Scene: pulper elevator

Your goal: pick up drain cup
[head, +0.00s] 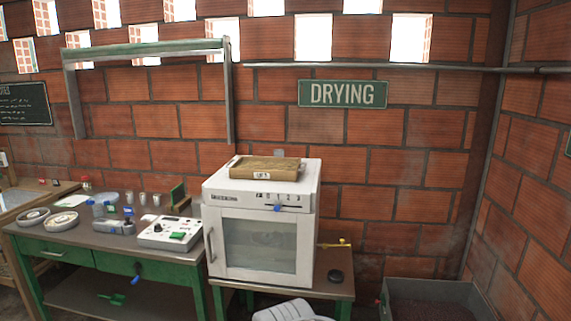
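I cannot tell for sure which thing is the drain cup. A small dark round piece (335,276), like a shallow cup, sits on the stand to the right of the white oven (262,225), in front of a yellow tap-like part (334,244). Small pale cups (143,198) stand in a row at the back of the green table (65,253), far to the left of the oven. My gripper is not in this view.
A brown book-like block (266,170) lies on the oven. A white control box (170,232) and round dishes (61,222) stand on the green table. A white ridged object (287,312) is low in front. A grey bin (435,300) stands at right.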

